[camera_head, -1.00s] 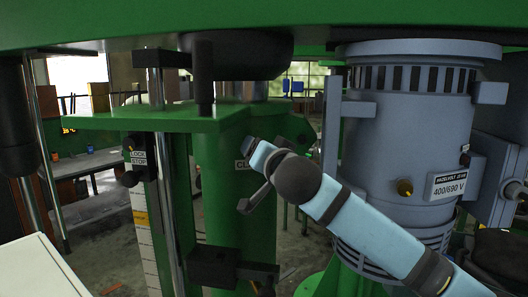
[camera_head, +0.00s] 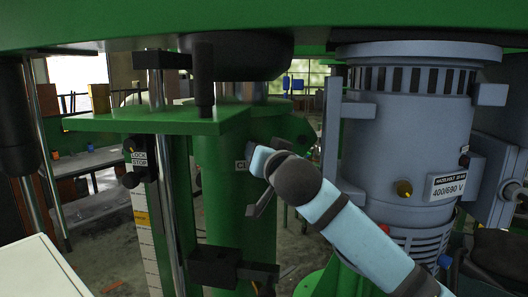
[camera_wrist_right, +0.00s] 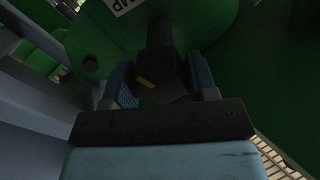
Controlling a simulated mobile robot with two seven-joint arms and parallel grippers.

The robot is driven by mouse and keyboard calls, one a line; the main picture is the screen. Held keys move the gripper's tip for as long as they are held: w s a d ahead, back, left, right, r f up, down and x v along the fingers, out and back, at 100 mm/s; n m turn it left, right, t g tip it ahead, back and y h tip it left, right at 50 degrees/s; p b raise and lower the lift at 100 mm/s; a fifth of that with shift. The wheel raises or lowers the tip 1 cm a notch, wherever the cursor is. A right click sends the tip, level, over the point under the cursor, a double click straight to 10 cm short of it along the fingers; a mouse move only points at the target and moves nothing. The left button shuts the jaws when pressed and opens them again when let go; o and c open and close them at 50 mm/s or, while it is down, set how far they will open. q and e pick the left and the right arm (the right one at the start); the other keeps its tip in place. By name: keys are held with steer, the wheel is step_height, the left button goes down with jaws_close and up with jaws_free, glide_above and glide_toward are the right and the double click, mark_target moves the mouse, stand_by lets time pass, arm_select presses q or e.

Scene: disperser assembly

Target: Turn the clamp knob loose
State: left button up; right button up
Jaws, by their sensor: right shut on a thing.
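The clamp knob (camera_wrist_right: 158,70), dark with a yellow mark, sits between the fingers of my right gripper (camera_wrist_right: 162,88) in the right wrist view. The gripper is shut on it, with one blue-grey finger on each side. A short dark shaft runs from the knob to the green column (camera_head: 220,185). My wrist hides most of the knob there. My left gripper is not in view.
A large blue-grey motor (camera_head: 405,130) stands close to my right arm. A black block (camera_head: 213,267) sticks out from the column below my gripper. A LOCK/STOP panel (camera_head: 136,160) and a vertical scale (camera_head: 145,235) stand at the left.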

steer(key=n+p, duration=0.3)
steer(key=n, duration=0.2)
steer(key=shift+r+n, duration=0.1)
steer(key=shift+n, duration=0.2)
steer(key=n+p, duration=0.2)
steer(key=n, duration=0.1)
steer(key=shift+a+n, duration=0.1)
steer(key=shift+n, duration=0.2)
steer(key=n+p, duration=0.2)
steer(key=n, duration=0.1)
steer(key=shift+n, duration=0.3)
steer(key=n+p, duration=0.2)
steer(key=shift+n, duration=1.1)
steer(key=shift+f+n+p, duration=0.2)
steer(key=shift+n+p, duration=0.1)
steer(key=shift+n, duration=1)
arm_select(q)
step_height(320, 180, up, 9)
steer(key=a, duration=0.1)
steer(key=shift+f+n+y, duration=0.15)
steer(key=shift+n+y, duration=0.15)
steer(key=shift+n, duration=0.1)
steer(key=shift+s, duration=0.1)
